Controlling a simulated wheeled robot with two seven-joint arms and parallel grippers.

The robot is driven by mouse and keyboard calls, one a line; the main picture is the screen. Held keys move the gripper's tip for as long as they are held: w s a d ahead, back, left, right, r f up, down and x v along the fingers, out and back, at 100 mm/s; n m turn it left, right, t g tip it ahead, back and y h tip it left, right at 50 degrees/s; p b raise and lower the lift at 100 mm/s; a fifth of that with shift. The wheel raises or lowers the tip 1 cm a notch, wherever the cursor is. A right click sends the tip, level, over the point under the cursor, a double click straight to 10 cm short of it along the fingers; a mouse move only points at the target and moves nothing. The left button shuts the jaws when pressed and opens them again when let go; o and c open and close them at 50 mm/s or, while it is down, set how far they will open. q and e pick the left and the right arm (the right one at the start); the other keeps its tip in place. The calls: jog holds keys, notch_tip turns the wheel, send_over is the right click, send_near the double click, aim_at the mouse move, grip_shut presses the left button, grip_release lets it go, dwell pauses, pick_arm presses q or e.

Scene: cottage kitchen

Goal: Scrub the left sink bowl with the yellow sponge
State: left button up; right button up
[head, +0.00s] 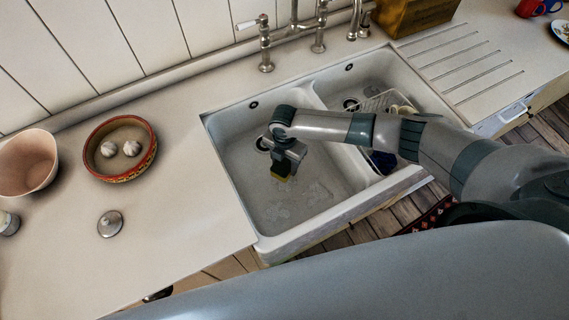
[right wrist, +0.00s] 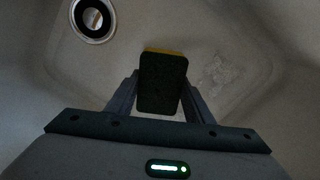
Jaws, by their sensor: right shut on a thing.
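The left sink bowl (head: 240,150) is a white basin with pale smudges on its floor; the smudges also show in the right wrist view (right wrist: 215,70). My right gripper (head: 284,168) reaches down into this bowl and is shut on the yellow sponge (head: 281,172). In the right wrist view the sponge (right wrist: 162,82) sits between the two fingers, its dark scouring side facing the camera and a yellow edge at the top. The drain (right wrist: 93,18) lies ahead and to the left there. I cannot tell whether the sponge touches the floor. My left gripper is not in view.
The right bowl (head: 412,86) holds a rack and dishes, partly hidden by my right arm. Taps (head: 318,30) stand behind the sink. A bowl with garlic (head: 150,158), a pink pot (head: 28,163) and a metal lid (head: 110,224) are on the left counter.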

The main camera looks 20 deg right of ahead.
notch_tip(320, 180, up, 3)
jog(key=shift+p, duration=0.35)
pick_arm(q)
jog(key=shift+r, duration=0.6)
pick_arm(e)
notch_tip(320, 180, up, 11)
jog(key=shift+f, duration=0.2)
jog(key=shift+w, duration=0.1)
